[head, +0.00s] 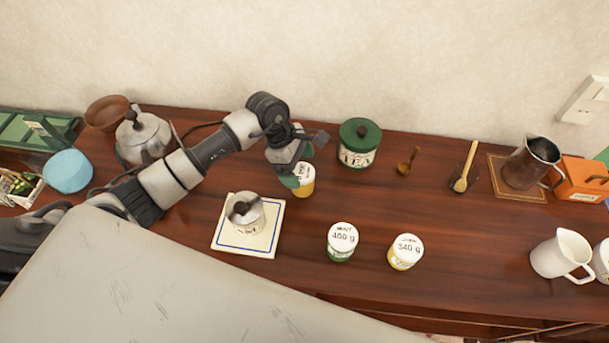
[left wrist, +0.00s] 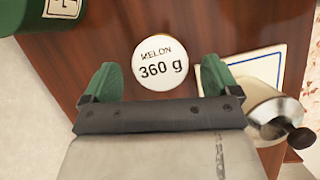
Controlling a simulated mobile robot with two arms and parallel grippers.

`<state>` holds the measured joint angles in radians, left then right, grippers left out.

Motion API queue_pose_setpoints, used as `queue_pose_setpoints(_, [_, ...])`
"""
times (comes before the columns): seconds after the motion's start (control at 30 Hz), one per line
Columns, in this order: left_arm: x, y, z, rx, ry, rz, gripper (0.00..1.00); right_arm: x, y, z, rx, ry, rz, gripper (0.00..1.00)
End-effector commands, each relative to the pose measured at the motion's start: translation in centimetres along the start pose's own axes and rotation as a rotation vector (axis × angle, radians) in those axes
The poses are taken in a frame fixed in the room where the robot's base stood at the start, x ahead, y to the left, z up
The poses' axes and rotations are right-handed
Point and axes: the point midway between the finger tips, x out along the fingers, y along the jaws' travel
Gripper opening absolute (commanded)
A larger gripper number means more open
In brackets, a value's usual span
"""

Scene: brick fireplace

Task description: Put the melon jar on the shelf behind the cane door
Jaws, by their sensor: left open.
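The melon jar has a white lid reading "MELON 360 g" (left wrist: 161,62) in the left wrist view. In the head view the melon jar (head: 303,187) stands upright on the wooden top, yellow below its lid and partly hidden by my left gripper (head: 298,167). My left gripper, also in the left wrist view (left wrist: 160,82), is open with green fingertips. The jar's lid shows just beyond and between the fingertips, and nothing is held. I cannot tell the exact gap. No cane door or shelf behind it shows. My right gripper is not in view.
A mint jar (head: 342,240) and another white-lidded jar (head: 405,252) stand in front. A tin (head: 245,213) sits on a white tile (head: 228,240), and a green-lidded tin (head: 359,145) stands behind. A kettle (head: 143,137) is left; jugs (head: 563,254) are right.

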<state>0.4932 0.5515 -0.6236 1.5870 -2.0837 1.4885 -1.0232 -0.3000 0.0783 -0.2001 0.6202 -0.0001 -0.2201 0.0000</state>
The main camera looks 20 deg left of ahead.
Motion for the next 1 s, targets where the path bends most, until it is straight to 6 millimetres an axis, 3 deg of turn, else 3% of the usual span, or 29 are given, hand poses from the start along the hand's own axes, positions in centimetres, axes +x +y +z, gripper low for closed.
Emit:
queue_pose_setpoints(0.3, [-6.1,0.1,-0.1,0.001,0.002,0.003,0.90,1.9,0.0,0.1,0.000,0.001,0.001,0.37])
queue_pose_setpoints(0.43, [-7.2,0.0,0.0,0.002,-0.001,0.002,0.94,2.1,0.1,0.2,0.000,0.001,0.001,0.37])
queue_pose_setpoints(0.57, [-6.7,-0.1,1.4,0.032,-0.066,0.022,0.94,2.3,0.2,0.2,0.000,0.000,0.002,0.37])
queue_pose_setpoints(0.67, [-5.1,-0.2,4.3,0.090,-0.207,0.077,0.94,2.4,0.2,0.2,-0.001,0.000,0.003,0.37])
queue_pose_setpoints(0.8, [-3.3,-0.7,10.1,0.162,-0.498,0.215,0.94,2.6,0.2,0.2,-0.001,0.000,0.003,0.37])
queue_pose_setpoints(1.0, [-3.8,-1.3,16.6,0.134,-0.886,0.478,0.94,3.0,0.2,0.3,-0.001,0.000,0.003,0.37])
